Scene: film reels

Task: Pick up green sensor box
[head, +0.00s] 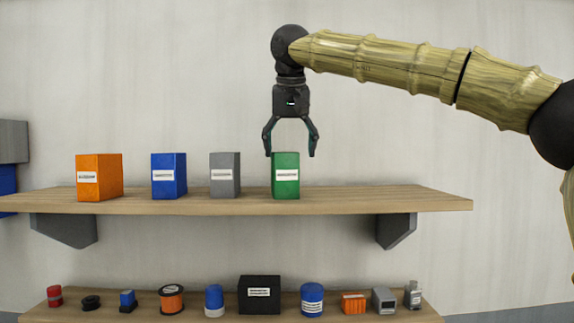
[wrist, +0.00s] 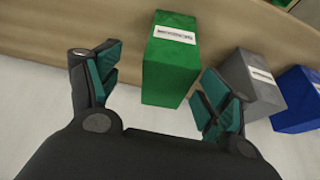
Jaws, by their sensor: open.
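The green sensor box (head: 286,177) stands upright on the upper wooden shelf, toward its right part, with a white label on its front. My gripper (head: 291,154) points down directly above it, with its fingertips spread near the height of the box's top. In the wrist view the green box (wrist: 172,62) lies between and beyond the two open fingers (wrist: 160,90). Nothing is held. I cannot tell from these views whether a finger touches the box.
A grey box (head: 225,175) stands close to the left of the green box, then a blue box (head: 169,176) and an orange box (head: 99,177). The upper shelf (head: 400,199) is clear to the right. Several small items, including a black box (head: 259,295), stand on a lower shelf.

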